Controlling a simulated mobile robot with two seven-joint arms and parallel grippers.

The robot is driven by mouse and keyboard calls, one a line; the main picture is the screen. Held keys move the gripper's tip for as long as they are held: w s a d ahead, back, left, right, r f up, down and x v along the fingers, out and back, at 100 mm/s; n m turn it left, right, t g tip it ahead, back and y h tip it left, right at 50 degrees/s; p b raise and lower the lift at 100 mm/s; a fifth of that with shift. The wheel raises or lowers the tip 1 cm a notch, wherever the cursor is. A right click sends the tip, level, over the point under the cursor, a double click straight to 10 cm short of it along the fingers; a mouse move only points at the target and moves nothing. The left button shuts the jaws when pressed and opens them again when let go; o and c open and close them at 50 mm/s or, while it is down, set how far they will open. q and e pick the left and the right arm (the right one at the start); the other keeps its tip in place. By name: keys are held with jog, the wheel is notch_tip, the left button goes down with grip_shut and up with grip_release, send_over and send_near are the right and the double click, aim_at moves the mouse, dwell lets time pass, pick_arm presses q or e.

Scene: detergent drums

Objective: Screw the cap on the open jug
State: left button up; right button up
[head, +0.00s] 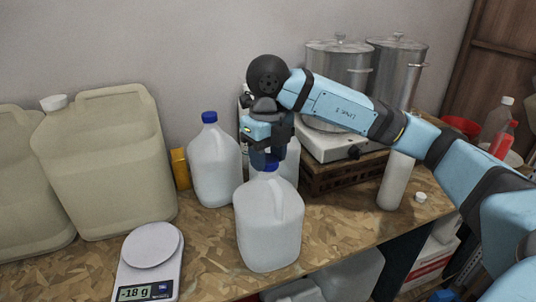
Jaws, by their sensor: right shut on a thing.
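A translucent white jug (268,230) with a handle stands upright at the front middle of the chipboard bench (340,243). My right gripper (268,156) points down over its neck, shut on the blue cap (266,167). The cap is at the jug's mouth, but the fingers partly hide it, and I cannot tell whether it is seated on the thread. My left gripper is not in view.
A blue-capped jug (214,165) stands behind left; another jug is partly hidden behind my gripper. Large beige canisters (105,160) and a scale (151,250) are left. A burner (345,147), steel pots (396,70), a white bottle (396,180) and small white cap (420,197) are right.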

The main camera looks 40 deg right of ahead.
jog(key=m, duration=0.5)
jog(key=shift+f+p, duration=0.1)
jog(key=shift+p, duration=0.2)
jog(key=shift+m, duration=0.3)
jog(key=m+p, duration=0.1)
jog(key=m, duration=0.3)
jog(key=shift+m, duration=0.8)
jog(key=o, duration=0.7)
jog(key=n+b, duration=0.2)
jog(key=n, duration=0.1)
jog(key=shift+n, duration=0.4)
jog(key=shift+n+b, duration=0.5)
jog(key=shift+n, duration=0.5)
